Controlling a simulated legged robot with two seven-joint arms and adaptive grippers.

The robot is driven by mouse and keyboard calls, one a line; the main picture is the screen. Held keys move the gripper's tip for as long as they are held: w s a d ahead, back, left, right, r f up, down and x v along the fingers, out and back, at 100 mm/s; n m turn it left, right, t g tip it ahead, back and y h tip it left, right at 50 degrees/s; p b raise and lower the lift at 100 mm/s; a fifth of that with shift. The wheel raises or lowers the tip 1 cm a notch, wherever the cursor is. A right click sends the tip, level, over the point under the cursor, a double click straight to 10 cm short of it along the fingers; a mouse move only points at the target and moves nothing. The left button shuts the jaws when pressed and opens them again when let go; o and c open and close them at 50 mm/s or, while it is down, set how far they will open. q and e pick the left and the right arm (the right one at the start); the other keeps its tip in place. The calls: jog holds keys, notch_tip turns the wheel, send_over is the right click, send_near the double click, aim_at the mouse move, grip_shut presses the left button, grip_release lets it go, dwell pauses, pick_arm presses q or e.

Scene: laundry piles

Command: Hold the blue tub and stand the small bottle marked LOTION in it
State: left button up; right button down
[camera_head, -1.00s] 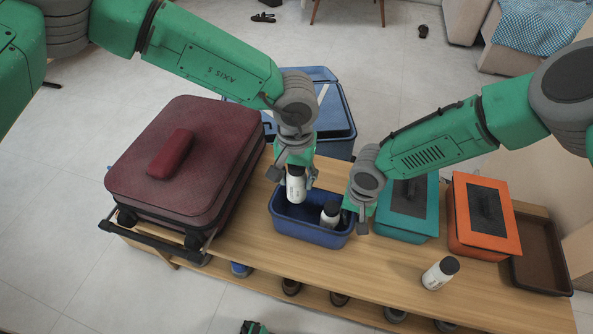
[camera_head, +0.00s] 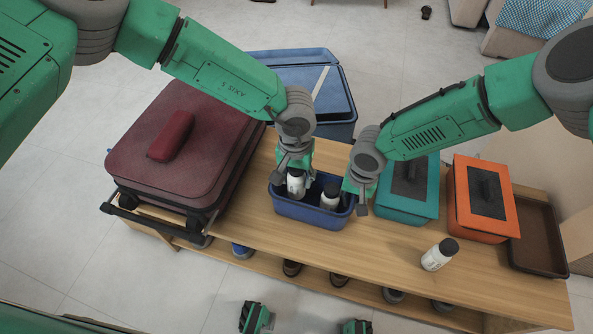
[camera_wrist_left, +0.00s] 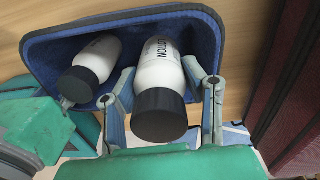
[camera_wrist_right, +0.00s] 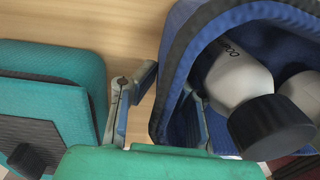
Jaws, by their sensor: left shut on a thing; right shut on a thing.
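The blue tub (camera_head: 312,216) stands on the wooden bench. My left gripper (camera_head: 297,172) is shut on the white, black-capped bottle marked LOTION (camera_head: 296,186) and holds it upright inside the tub's left part. In the left wrist view the lotion bottle (camera_wrist_left: 160,66) is between the fingers, its lettering partly visible. Its base is hidden, so I cannot tell whether it touches the tub floor. My right gripper (camera_head: 358,192) is shut on the tub's right wall. The right wrist view shows that wall (camera_wrist_right: 172,90) between its fingers. Another similar bottle (camera_head: 330,197) is inside the tub.
A third white bottle (camera_head: 438,255) stands on the bench (camera_head: 390,262) at the front right. A teal box (camera_head: 408,190) and an orange box (camera_head: 482,200) stand right of the tub, then a brown tray (camera_head: 540,240). A maroon suitcase (camera_head: 180,150) is at the left.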

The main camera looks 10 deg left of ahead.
pick_arm(q)
jog(key=shift+f, duration=2.35)
jog(key=o, duration=1.3)
jog(key=shift+r, duration=4.5)
